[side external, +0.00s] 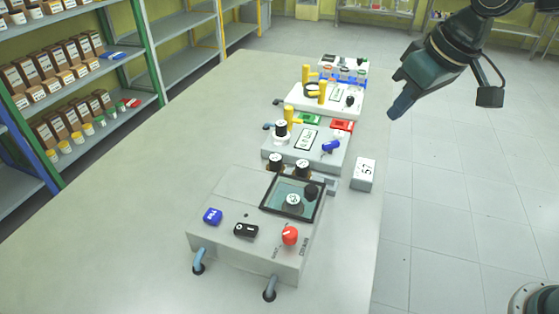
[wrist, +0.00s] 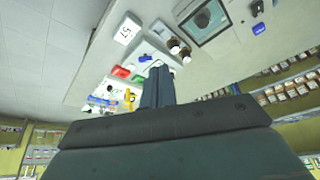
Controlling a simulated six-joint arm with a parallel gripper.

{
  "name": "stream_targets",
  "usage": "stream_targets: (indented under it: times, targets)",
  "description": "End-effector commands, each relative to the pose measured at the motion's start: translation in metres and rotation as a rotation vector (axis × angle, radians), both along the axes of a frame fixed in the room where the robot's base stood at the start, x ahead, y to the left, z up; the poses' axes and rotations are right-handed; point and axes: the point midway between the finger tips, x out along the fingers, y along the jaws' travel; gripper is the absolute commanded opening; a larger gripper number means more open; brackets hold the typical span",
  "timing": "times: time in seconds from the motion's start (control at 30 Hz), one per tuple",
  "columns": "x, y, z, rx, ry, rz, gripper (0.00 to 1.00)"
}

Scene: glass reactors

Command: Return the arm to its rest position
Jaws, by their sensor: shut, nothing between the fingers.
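My gripper (side external: 403,101) hangs in the air at the upper right of the side external view, over the floor just beyond the table's right edge. Its fingers are shut with nothing between them and point down to the left. In the wrist view the shut fingers (wrist: 158,87) show in the middle, above the dark gripper body. The gripper touches nothing.
The long grey table (side external: 120,225) carries a row of devices. Nearest is a box with a glass window (side external: 291,198) and red knob (side external: 290,236). A box marked 57 (side external: 363,174) stands at the right edge. Shelves (side external: 75,95) stand left.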

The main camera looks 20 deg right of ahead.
Motion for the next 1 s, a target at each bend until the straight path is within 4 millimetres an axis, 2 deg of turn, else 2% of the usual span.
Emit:
stream_targets:
  times: [0.03,0.2,0.5,0.8,1.0]
  targets:
    - [-0.01,-0.011,0.005,0.002,-0.009,-0.014,0.0]
    - [-0.045,-0.042,0.015,0.005,-0.025,-0.051,0.0]
    - [-0.109,-0.085,0.016,0.006,-0.055,-0.116,0.0]
    - [-0.168,-0.111,0.003,0.0,-0.083,-0.174,0.0]
    - [-0.187,-0.117,-0.006,-0.003,-0.092,-0.193,0.0]
